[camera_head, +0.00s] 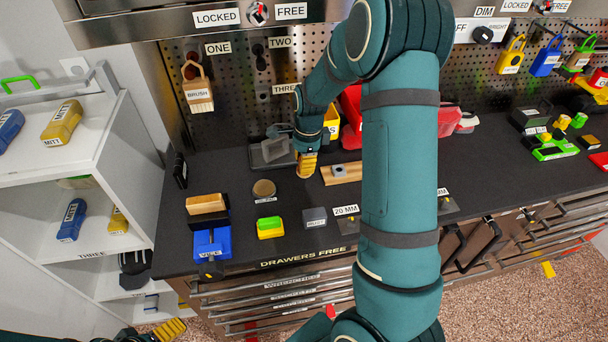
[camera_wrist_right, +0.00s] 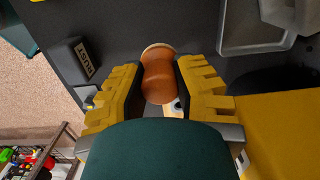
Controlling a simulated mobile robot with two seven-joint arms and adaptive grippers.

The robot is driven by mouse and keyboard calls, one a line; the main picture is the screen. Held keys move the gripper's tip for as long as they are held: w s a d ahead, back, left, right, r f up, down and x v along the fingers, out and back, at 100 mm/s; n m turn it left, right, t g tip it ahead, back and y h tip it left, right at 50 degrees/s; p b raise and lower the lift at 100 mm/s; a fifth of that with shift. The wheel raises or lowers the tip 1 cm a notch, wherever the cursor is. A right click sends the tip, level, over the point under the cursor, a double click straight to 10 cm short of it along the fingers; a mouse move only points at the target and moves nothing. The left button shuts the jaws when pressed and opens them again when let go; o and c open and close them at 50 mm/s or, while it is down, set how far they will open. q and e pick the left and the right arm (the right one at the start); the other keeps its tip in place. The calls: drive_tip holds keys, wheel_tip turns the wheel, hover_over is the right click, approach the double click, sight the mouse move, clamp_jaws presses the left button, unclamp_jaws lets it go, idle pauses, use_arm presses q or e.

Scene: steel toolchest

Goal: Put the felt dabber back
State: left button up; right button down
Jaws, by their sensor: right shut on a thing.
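In the right wrist view, the felt dabber (camera_wrist_right: 158,78) shows as a rounded orange-brown wooden body with a pale cream end. It sits between the yellow ribbed fingers of my right gripper (camera_wrist_right: 158,92), which is shut on it. In the head view, my right gripper (camera_head: 306,164) points down low over the dark bench, between the grey tray (camera_head: 268,155) and a wooden board (camera_head: 342,173). The dabber cannot be made out there. Whether it touches the bench is unclear. My left gripper (camera_head: 168,330) shows only partly at the bottom left, away from the bench.
A brush (camera_head: 198,95) hangs under label ONE on the pegboard; the hook (camera_head: 259,58) by TWO looks empty. A round brown disc (camera_head: 264,188), green-yellow block (camera_head: 270,227), grey block (camera_head: 315,217) and blue vice (camera_head: 212,243) stand in front. My right arm hides the bench's middle.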

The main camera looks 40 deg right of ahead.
wheel_tip(320, 180, down, 5)
drive_tip(key=shift+f, duration=0.15)
drive_tip(key=shift+w+d+f, duration=0.1)
drive_tip(key=shift+w+f, duration=0.1)
drive_tip(key=shift+s, duration=0.1)
drive_tip(key=shift+f, duration=0.1)
drive_tip(key=c, duration=0.9)
unclamp_jaws()
drive_tip(key=shift+o, duration=0.2)
